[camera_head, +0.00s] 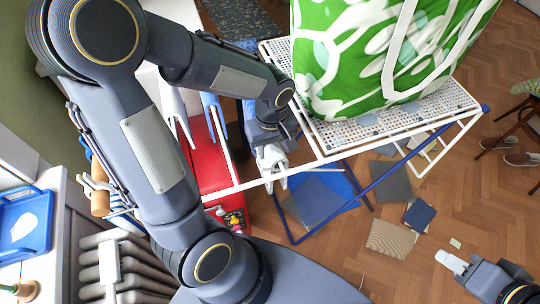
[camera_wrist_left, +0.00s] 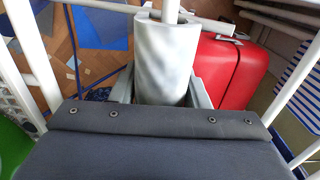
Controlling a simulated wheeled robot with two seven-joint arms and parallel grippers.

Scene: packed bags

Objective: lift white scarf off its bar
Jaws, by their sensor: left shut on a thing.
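The white scarf (camera_wrist_left: 166,55) is a pale, grey-mottled roll in the left wrist view, hanging at a white bar (camera_wrist_left: 170,8). My left gripper (camera_wrist_left: 163,92) is shut on it, with a finger on each side. In the head view the left gripper (camera_head: 271,155) is at the rack's bar (camera_head: 292,170), and the scarf is mostly hidden by the gripper. I cannot tell whether the scarf still touches the bar. My right gripper (camera_head: 452,262) is over the floor at the lower right, away from the rack; its opening is unclear.
A green-and-white bag (camera_head: 370,60) stands on the rack's perforated top (camera_head: 440,98). A red suitcase (camera_wrist_left: 232,70) is beside the scarf. Blue and white rack tubes surround the left gripper. Several flat pieces lie on the wooden floor (camera_head: 470,190). A ribbed radiator (camera_head: 110,265) is at left.

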